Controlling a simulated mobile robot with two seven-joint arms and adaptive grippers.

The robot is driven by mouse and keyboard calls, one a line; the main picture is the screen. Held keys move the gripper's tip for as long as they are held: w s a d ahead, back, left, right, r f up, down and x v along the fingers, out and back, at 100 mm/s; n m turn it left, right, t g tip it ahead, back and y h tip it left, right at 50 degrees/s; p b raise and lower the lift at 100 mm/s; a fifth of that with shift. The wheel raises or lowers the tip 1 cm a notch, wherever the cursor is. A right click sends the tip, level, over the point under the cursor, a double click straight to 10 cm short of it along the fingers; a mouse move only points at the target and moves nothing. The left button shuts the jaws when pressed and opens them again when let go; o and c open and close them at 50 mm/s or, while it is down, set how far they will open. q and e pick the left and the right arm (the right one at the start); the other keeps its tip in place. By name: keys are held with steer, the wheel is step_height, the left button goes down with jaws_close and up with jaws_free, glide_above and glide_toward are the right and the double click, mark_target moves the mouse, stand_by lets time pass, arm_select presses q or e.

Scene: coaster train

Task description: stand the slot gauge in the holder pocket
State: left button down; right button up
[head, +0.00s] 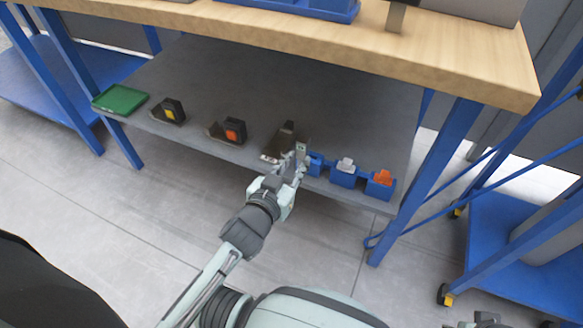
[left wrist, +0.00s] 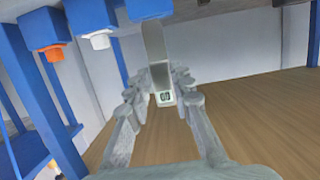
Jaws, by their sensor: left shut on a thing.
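The slot gauge (head: 301,149) is a slim pale grey piece held upright in my left gripper (head: 297,164). In the left wrist view the gauge (left wrist: 155,45) runs up from between the fingertips (left wrist: 163,88), and a small marked white face shows at its lower end. The blue holder (head: 343,181) stands at the shelf's front right; its middle pocket has a grey-white piece and its right pocket an orange piece. The gauge is close beside the holder's left pocket (head: 315,164); I cannot tell if it touches. A pale part at the bottom right may be my right gripper.
The grey shelf (head: 220,75) lies under a wooden bench top (head: 440,58). A green tray (head: 120,99), a black block with a yellow face (head: 170,111), one with an orange face (head: 233,131) and a dark stand (head: 286,135) line its front. A blue leg (head: 425,180) stands right.

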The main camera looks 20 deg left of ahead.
mark_target(300, 153)
arm_select(q)
steer(key=shift+w+r, duration=0.15)
steer(key=shift+w, duration=1.95)
steer(key=shift+f+x, duration=0.25)
steer(key=shift+x, duration=0.9)
arm_select(e)
steer(key=shift+w+f, duration=0.15)
steer(key=shift+f, duration=0.1)
arm_select(q)
steer(key=shift+p, duration=0.3)
arm_select(e)
steer(key=shift+a, duration=0.1)
steer(key=shift+a, duration=0.1)
steer(key=shift+s, duration=0.2)
